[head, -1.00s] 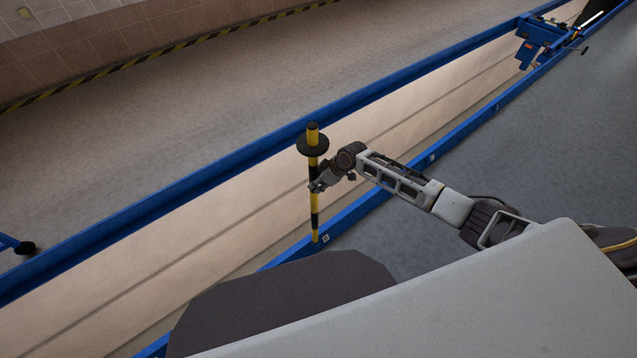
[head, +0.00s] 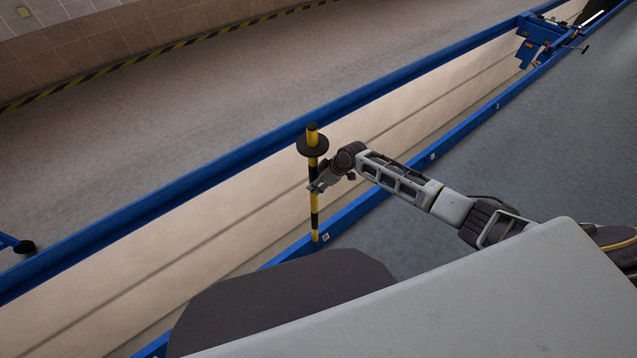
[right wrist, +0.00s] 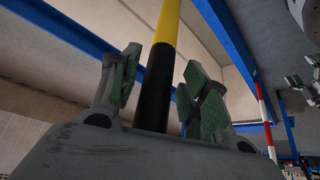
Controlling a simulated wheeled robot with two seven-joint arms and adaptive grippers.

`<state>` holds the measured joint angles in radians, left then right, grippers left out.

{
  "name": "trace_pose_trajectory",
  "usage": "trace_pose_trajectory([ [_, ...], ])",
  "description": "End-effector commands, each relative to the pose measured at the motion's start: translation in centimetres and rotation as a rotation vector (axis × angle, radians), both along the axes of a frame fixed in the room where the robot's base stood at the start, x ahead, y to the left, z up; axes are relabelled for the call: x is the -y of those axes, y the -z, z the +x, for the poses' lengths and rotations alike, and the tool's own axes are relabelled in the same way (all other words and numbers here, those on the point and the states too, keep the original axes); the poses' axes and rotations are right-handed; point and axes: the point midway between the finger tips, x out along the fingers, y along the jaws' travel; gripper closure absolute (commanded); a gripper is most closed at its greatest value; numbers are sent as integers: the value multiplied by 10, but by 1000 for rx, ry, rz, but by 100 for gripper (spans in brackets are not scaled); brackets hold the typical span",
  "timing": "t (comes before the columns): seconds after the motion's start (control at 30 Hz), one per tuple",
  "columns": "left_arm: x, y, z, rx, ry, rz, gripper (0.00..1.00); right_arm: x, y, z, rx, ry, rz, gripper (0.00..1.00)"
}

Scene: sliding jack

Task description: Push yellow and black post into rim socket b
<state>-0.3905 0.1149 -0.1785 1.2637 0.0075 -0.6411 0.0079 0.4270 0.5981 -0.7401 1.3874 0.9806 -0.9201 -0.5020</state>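The yellow and black post (head: 314,220) stands nearly upright in the head view, with a black disc (head: 312,146) near its top. Its foot meets the blue rim (head: 345,216); whether it sits in a socket there cannot be made out. My right gripper (head: 316,187) is at the post's middle, below the disc. In the right wrist view, the post (right wrist: 157,95) runs between the spread fingers of my right gripper (right wrist: 158,82), with narrow gaps showing beside it. My left gripper is not in view.
A second blue rail (head: 200,178) runs behind the post, across a pale trench (head: 200,240). A blue jack (head: 540,35) stands at the far right. A red and white post (right wrist: 265,115) shows in the right wrist view.

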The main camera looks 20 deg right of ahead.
Motion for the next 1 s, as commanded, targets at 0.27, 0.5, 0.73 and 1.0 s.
trace_pose_trajectory([
  [0.27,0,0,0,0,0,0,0,1,3,-3,-7,-1,-3,45],
  [0.5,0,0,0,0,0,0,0,2,0,-3,-4,0,-2,45],
  [0.73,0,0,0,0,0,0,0,8,-13,-6,-3,-1,-2,45],
  [1.0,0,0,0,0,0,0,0,18,-37,-15,-2,0,-2,45],
])
